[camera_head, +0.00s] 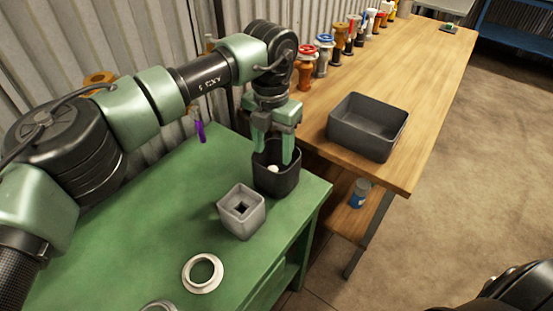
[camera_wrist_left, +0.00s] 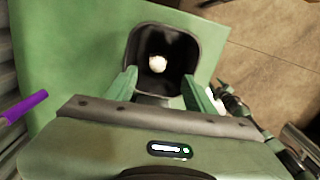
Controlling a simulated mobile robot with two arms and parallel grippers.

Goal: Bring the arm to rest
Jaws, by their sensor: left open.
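My left arm comes in from the left in the head view. Its gripper (camera_head: 275,150) points down over a dark bin (camera_head: 277,182) on the green table (camera_head: 190,215). The fingers are apart, with their tips at about the bin's mouth. A white round object (camera_head: 272,168) lies inside the bin, below the fingers. In the left wrist view the gripper (camera_wrist_left: 165,90) is open and empty, and the white object (camera_wrist_left: 157,64) sits apart from the fingers in the dark bin (camera_wrist_left: 180,50). My right gripper is not visible.
A grey block with a square hole (camera_head: 241,211) and a white ring (camera_head: 202,273) stand on the green table. A purple object (camera_head: 199,130) is near the wall. A wooden bench (camera_head: 425,95) at right holds a grey tray (camera_head: 367,127) and several coloured valves (camera_head: 324,55).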

